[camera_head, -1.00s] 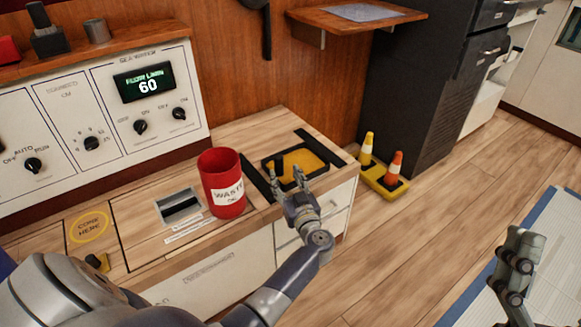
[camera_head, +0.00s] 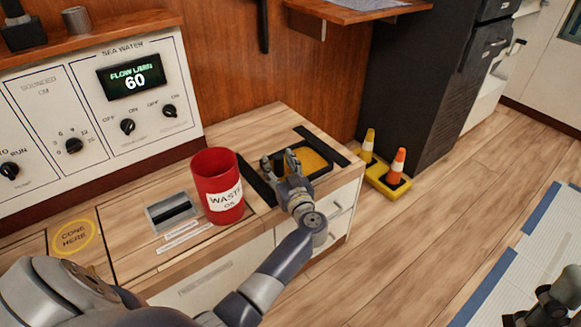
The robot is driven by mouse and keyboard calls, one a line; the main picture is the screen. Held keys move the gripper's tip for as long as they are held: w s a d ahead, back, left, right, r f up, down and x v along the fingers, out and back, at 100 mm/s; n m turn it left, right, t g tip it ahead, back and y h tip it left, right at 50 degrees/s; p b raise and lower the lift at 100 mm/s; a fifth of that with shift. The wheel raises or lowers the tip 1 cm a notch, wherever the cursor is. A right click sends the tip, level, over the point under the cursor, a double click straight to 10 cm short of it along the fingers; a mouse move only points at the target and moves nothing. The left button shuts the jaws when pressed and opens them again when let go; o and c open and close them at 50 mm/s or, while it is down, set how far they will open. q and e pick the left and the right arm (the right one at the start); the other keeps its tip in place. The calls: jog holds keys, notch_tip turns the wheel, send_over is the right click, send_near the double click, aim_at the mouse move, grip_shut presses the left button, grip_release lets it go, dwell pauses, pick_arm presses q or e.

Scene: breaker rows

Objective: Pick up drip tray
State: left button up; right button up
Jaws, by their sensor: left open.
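The drip tray (camera_head: 318,160) is a shallow dark-rimmed tray with a yellow-orange inside. It sits on the right part of the wooden counter, between two black strips. My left gripper (camera_head: 279,163) is open at the tray's left side, with its fingers over or near the left rim. The gripper hides part of the tray's left and front edge. I cannot tell whether the fingers touch it. My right gripper (camera_head: 545,305) shows only partly at the lower right corner, over the floor, away from the tray.
A red waste can (camera_head: 218,190) stands on the counter just left of my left gripper. A wooden shelf (camera_head: 350,10) juts from the wall above. A yellow base with two small cones (camera_head: 385,178) stands right of the counter. The control panel (camera_head: 100,95) is at left.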

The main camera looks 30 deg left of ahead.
pick_arm(q)
jog(key=shift+a+f, duration=0.1)
grip_shut()
jog(key=shift+r, duration=0.2)
